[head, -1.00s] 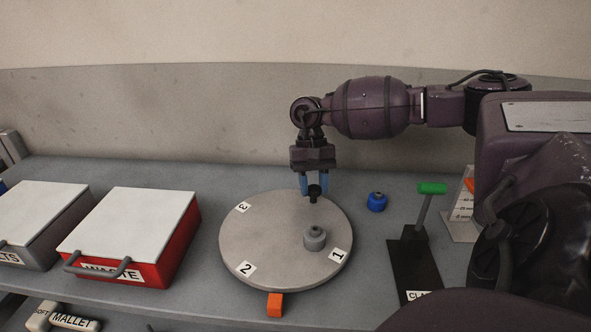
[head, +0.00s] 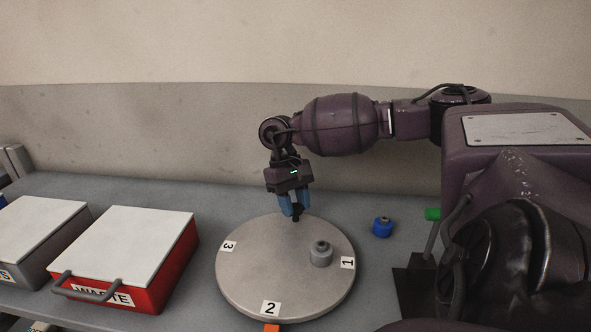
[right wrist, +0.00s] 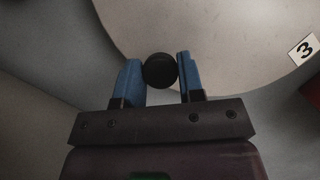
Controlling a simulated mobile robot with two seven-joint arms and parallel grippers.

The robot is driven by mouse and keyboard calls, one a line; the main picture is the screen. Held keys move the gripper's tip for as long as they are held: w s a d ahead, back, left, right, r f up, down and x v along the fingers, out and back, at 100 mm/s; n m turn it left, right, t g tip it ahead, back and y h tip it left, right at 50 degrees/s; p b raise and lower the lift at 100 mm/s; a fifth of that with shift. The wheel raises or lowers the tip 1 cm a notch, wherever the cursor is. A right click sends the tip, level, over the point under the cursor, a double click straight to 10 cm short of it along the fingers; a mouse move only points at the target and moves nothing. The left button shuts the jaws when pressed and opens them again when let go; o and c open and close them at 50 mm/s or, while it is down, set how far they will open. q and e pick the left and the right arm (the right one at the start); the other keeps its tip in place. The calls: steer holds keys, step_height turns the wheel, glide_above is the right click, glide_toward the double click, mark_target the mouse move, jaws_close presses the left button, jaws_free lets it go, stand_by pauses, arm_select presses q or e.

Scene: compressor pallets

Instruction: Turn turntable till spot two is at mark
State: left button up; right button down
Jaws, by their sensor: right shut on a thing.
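The round grey turntable (head: 285,275) lies on the bench with labels 1 (head: 347,263), 2 (head: 271,308) and 3 (head: 229,246) on its rim. Label 2 is at the front, just behind the orange mark (head: 271,328), which is cut off by the picture's lower edge. My right gripper (head: 296,210) is shut on the black knob (head: 296,214) at the turntable's back edge. In the right wrist view the knob (right wrist: 160,70) sits between the blue fingers. A grey part (head: 321,254) stands on the turntable near label 1. My left gripper is not in view.
A red waste box (head: 170,275) with a white lid stands left of the turntable, with a grey box (head: 40,262) beyond it. A blue part (head: 382,227) lies to the right. A green-handled clamp (head: 432,214) is partly hidden by my arm.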

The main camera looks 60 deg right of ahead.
steer(key=shift+w, duration=0.2)
steer(key=shift+a+n, duration=0.1)
steer(key=shift+n, duration=0.2)
steer(key=shift+w, duration=0.15)
steer(key=c, duration=0.8)
jaws_free()
steer(key=shift+o, duration=0.2)
steer(key=shift+r, duration=0.1)
steer(key=v, duration=1)
steer(key=shift+a+r+b, duration=0.2)
steer(key=shift+r+b, duration=0.1)
steer(key=shift+b, duration=0.1)
steer(key=shift+w, duration=0.1)
